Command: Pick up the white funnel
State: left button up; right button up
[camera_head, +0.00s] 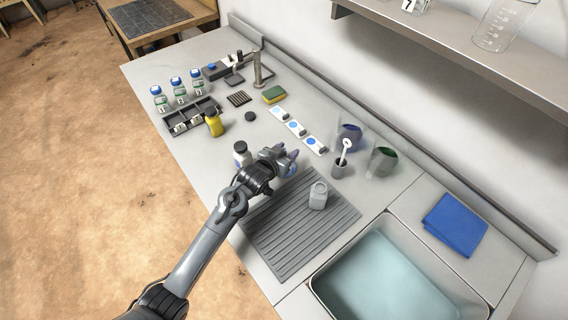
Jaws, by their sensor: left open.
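My left gripper (289,160) is open over the counter, just beyond the grey ribbed drain mat (290,245). Its fingers look small and partly blurred here, and I see nothing held between them. I cannot clearly make out a white funnel. A small white bottle with a dark cap (240,149) stands just left of the gripper, partly behind my wrist. A white piece with a round top and thin stem (346,148) stands in a dark cup (339,168) to the right of the gripper. A pale grey bottle (318,198) stands on the mat. My right gripper is not in view.
A blue tinted beaker (349,136) and a green one (383,161) stand at the back right. A sink (320,279) and a blue cloth (456,225) are at right.

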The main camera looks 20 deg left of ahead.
pick_arm(q)
grip_shut()
dwell(0.3)
